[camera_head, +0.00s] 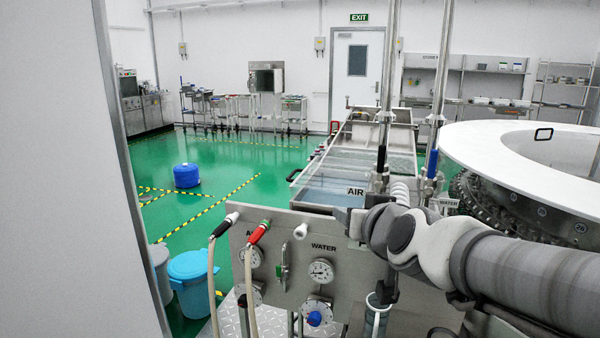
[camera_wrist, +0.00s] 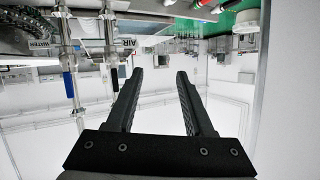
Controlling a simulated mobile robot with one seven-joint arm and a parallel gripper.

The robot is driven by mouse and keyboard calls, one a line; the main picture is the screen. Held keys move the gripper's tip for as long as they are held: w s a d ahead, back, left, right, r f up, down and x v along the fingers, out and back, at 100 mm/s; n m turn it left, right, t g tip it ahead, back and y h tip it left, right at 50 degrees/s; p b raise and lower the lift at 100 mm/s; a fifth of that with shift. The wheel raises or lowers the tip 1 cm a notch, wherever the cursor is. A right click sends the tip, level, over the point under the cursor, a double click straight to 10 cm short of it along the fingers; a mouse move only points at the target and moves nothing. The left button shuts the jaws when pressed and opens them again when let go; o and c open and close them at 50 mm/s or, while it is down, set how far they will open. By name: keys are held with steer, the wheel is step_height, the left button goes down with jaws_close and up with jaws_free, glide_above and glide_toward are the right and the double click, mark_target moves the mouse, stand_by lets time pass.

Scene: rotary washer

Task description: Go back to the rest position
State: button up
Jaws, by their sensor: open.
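My gripper (camera_wrist: 160,75) shows in the wrist view with its two black fingers apart and nothing between them. The room appears upside down behind it, with pale wall and ceiling around the fingers. In the head view my grey and white arm reaches in from the right, in front of the washer. Its end is beside the metal control panel (camera_head: 268,290), and I cannot make out the fingers there. The panel carries AIR and WATER labels, gauges and hoses.
The round white-topped washer (camera_head: 500,160) stands at the right, behind my arm. A glass-topped metal basin (camera_head: 375,150) lies beyond the panel. A blue bin (camera_head: 192,283) stands lower left. Green floor (camera_head: 235,165) is open beyond.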

steer(key=s+d+f+g+h+p, duration=0.1)
steer(key=s+f+g, duration=0.3)
steer(key=s, duration=0.6)
steer(key=s+d+f+g+h, duration=0.1)
steer(key=s+d+f+g, duration=0.2)
steer(key=s, duration=0.7)
steer(key=shift+s+d+f+g+p, duration=0.25)
steer(key=shift+f+g+p, duration=0.1)
steer(key=shift+f+g, duration=0.2)
steer(key=shift+w, duration=0.1)
